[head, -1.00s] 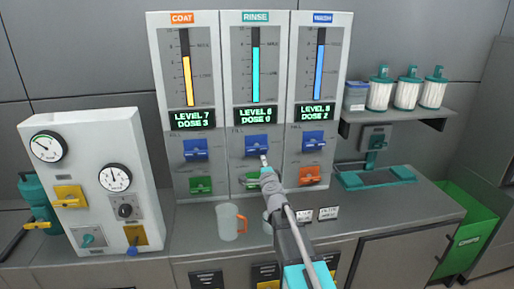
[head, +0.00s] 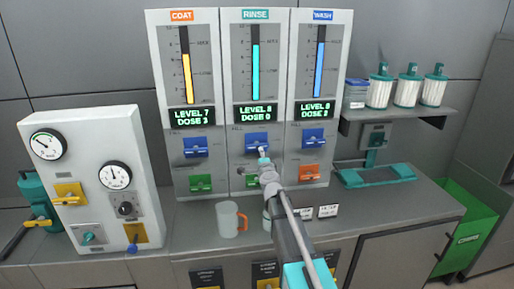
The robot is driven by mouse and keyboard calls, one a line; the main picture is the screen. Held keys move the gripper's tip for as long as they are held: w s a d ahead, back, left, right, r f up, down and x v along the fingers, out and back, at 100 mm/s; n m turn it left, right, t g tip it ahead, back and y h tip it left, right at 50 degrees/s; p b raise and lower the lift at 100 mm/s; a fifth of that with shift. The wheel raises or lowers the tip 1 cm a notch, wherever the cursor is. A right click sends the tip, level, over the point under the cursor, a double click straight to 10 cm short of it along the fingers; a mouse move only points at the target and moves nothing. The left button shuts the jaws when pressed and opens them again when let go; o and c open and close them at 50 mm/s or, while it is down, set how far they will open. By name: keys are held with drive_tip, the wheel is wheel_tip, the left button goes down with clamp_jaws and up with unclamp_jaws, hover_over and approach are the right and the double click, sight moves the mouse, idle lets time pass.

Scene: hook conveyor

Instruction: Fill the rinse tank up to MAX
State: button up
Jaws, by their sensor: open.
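The rinse tank (head: 271,105) is the middle of three grey wall panels. Its cyan level bar (head: 256,75) reaches close to the upper mark, and its green display (head: 257,113) appears to read LEVEL 8, DOSE 0; the digits are small. The blue fill lever (head: 258,141) sits below the display, with a green lever (head: 252,182) lower down, partly hidden by my arm. My gripper (head: 263,155) is open and empty, just below and in front of the blue lever; I cannot tell whether it touches it.
The coat panel (head: 160,75) and wash panel (head: 336,70) flank the rinse panel closely, each with its own levers. A gauge cabinet (head: 88,195) stands at left.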

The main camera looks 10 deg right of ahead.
sight(258, 147)
drive_tip(key=w, duration=0.9)
clamp_jaws()
